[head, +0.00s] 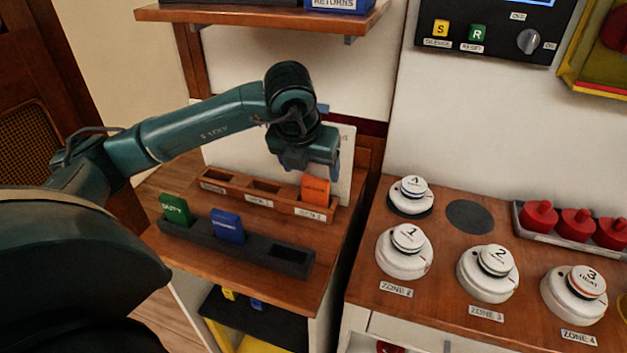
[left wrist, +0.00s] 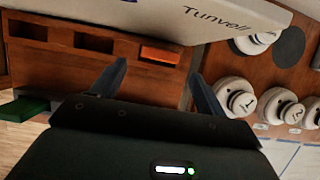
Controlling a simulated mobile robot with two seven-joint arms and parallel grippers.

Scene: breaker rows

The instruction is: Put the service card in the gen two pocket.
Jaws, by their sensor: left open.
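An orange card (head: 315,190), whose small print is hard to read but which is probably the service card, stands upright in the right pocket of the wooden rack (head: 236,188). That pocket's label appears to read gen 2. The rack's other two pockets look empty. My left gripper (head: 318,172) is open just above and behind the orange card. In the left wrist view the orange card (left wrist: 160,54) shows between the spread fingers (left wrist: 157,75), apart from them. My right gripper is not in view.
A dark holder (head: 250,248) in front carries a green card (head: 175,209) and a blue card (head: 228,226); its right slot is empty. A white panel stands behind the rack. White detectors (head: 404,250) and red units (head: 576,224) occupy the right counter. A shelf (head: 260,14) hangs above.

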